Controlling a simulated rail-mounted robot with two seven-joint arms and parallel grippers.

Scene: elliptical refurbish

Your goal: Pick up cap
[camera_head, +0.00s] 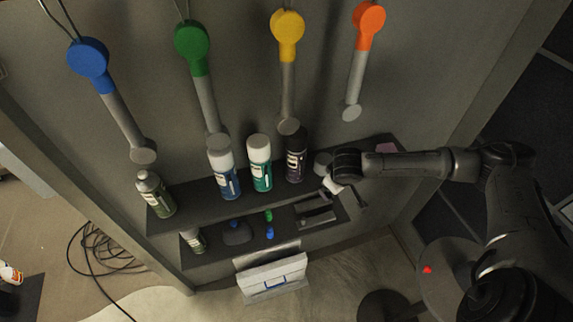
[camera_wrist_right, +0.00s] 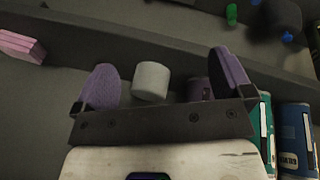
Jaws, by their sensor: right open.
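The cap is a short, light grey-white cylinder (camera_wrist_right: 151,80) in the right wrist view, between the purple finger pads and nearer the left one. In the head view, a grey cap (camera_head: 322,160) stands on the upper shelf, just right of the dark can (camera_head: 296,160) and partly hidden by my arm. My right gripper (camera_wrist_right: 167,76) is open, its two fingers on either side of the cap, with no clear contact. It also shows at the shelf in the head view (camera_head: 333,184). My left gripper is not in view.
Beside the dark can stand a teal can (camera_head: 260,168) and a blue can (camera_head: 223,175), both white-capped. An olive can (camera_head: 156,195) stands at the left shelf end. A pink block (camera_head: 386,147) lies at the right end. Coloured hanging tools line the wall above.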

